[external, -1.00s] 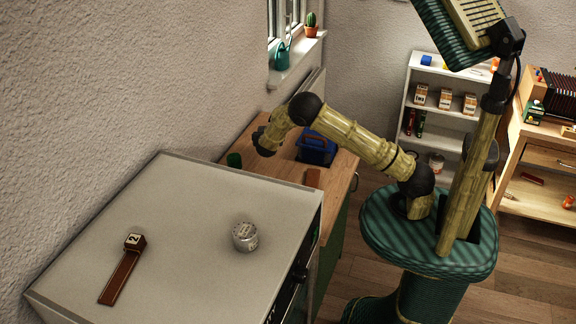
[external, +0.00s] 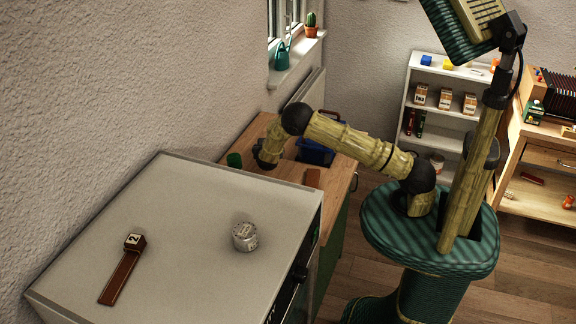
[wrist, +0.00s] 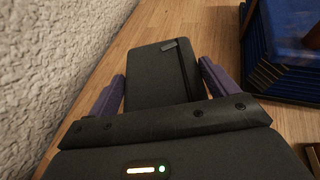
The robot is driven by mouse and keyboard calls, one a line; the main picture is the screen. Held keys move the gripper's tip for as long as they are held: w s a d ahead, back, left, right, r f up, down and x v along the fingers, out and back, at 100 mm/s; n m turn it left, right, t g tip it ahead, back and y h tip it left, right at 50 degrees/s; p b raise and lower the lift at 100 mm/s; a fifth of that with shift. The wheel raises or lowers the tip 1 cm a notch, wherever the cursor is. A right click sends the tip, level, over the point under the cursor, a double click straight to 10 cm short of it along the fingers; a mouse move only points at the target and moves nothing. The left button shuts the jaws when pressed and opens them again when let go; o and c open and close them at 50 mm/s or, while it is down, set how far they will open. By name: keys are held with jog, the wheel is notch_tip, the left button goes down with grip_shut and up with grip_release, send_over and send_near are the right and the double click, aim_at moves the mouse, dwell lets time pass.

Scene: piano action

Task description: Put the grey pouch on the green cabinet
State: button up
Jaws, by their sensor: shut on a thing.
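The grey pouch (wrist: 158,82) is a flat dark grey rectangle with a black band and a small light tab. It lies between the two purple fingers of my gripper (wrist: 162,77), which is shut on it. Below it is the wooden top of the green cabinet (external: 318,158), whose green side (external: 334,238) shows in the external view. I cannot tell whether the pouch touches the top. In the external view the wrist hides the pouch and fingers.
The wall borders the left side.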

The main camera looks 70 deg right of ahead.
jog(key=shift+f, duration=0.15)
jog(key=shift+f+p, duration=0.5)
jog(key=shift+f, duration=1.45)
jog(key=shift+f, duration=0.15)
jog(key=o, duration=0.8)
